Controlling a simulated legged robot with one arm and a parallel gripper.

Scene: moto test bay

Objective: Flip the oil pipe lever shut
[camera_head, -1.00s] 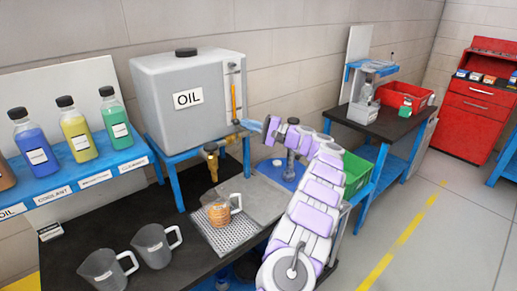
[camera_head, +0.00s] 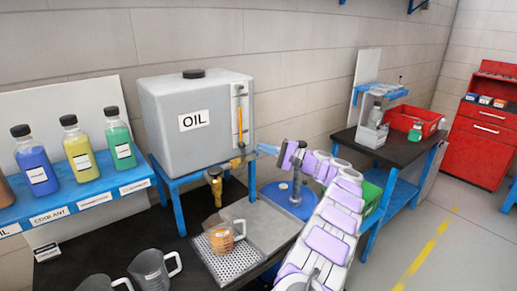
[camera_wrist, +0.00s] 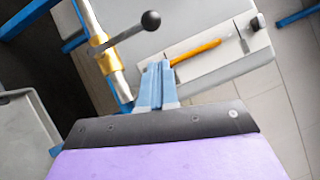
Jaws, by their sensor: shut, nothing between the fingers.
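The oil tank (camera_head: 190,135) is a grey box marked OIL on a blue stand. Below its right side is a pipe with a brass fitting (camera_head: 236,161). In the wrist view the pale pipe carries a brass collar (camera_wrist: 102,43), and the lever (camera_wrist: 128,32), a dark rod ending in a black ball knob (camera_wrist: 151,20), sticks out from it to the right. My gripper (camera_head: 260,147) is shut and empty, right of the pipe. In the wrist view its blue fingers (camera_wrist: 155,68) point toward the tank, below the knob, with no clear contact. The lever is hard to make out in the head view.
An orange sight gauge (camera_wrist: 197,50) on the tank lies close right of the fingers. A brass tap (camera_head: 214,178) hangs over a jug (camera_head: 221,237) of amber liquid on a drip grate (camera_head: 236,262). Coloured bottles stand on the left shelf (camera_head: 75,199).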

